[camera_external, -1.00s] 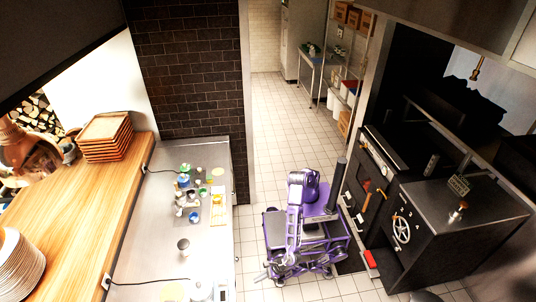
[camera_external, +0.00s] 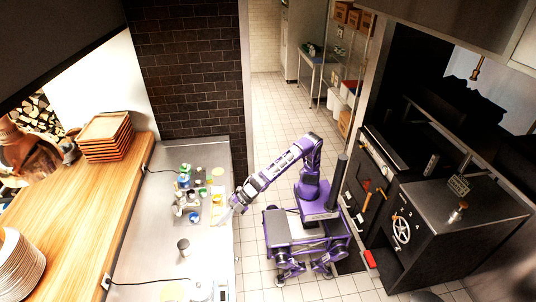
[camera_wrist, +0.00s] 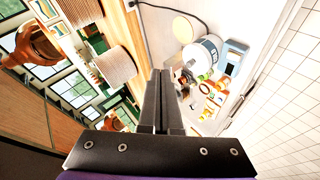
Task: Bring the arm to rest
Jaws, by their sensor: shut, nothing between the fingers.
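My purple arm (camera_external: 290,158) reaches out to the left from my base, bent at the elbow. My gripper (camera_external: 226,214) is at the right edge of the steel counter (camera_external: 215,250); its height above the counter is hard to tell. In the wrist view my gripper (camera_wrist: 160,74) shows two dark fingers pressed together. They are shut and hold nothing.
Several small jars and bottles (camera_external: 186,184) stand on the counter left of my gripper. A small cup (camera_external: 184,246) stands nearer. A wooden counter (camera_external: 90,220) with stacked trays (camera_external: 105,130) and plates (camera_external: 18,268) lies further left. The black range (camera_external: 440,225) is right. Tiled floor (camera_external: 275,115) behind is clear.

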